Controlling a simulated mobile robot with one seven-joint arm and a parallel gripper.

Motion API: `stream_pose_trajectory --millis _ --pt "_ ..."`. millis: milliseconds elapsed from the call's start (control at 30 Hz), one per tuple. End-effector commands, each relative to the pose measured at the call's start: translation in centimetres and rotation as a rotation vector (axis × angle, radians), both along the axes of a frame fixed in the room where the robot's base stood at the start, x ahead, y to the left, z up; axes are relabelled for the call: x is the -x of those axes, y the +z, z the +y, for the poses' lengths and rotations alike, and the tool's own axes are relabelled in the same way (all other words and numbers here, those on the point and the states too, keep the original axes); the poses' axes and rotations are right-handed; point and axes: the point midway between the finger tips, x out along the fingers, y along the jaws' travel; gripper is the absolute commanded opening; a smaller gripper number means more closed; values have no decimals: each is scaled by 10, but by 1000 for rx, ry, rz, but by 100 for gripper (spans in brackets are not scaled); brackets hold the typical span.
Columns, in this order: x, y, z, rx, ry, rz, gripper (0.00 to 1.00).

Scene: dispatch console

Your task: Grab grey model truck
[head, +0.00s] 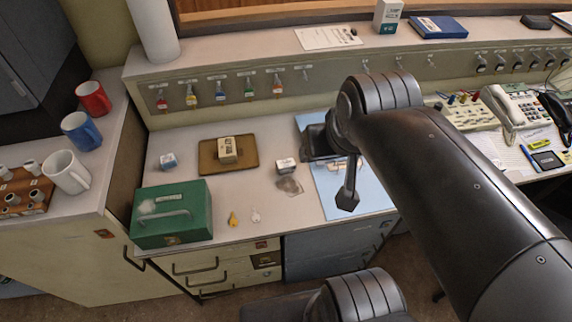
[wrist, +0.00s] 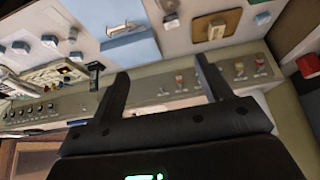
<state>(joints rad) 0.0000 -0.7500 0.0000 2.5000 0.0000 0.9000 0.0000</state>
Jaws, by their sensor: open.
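My gripper (head: 332,178) is over the blue mat (head: 333,203) on the desk in the head view. In the wrist view my gripper (wrist: 162,70) has its two fingers wide apart with nothing between them. A small grey-and-white block (head: 285,165) sits on the desk just left of the mat; I cannot tell whether it is the grey model truck. A small, partly hidden thing shows on the mat behind my gripper. No shape is plainly a truck. The mat shows in the wrist view as a blue patch (wrist: 130,47).
A tan tray (head: 208,164) holding a small box (head: 227,150), a blue-and-white block (head: 168,161), a clear bag (head: 290,185) and a green case (head: 172,214) stand on the desk. Two keys lie near the front edge. Telephones (head: 515,108) are at the right. A raised shelf runs behind.

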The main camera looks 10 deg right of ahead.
Motion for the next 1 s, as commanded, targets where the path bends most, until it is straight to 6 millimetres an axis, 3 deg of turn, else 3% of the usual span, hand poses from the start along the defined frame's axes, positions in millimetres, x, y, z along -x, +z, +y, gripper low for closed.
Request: stream_pose_trajectory --millis 467,567,767,867,1000 --pt "0 0 0 0 0 0 71" --pt "0 0 0 0 0 0 78" --pt "0 0 0 0 0 0 78" --pt "-5 -2 0 2 1 4 78" --pt "-27 -14 1 10 5 17 78"
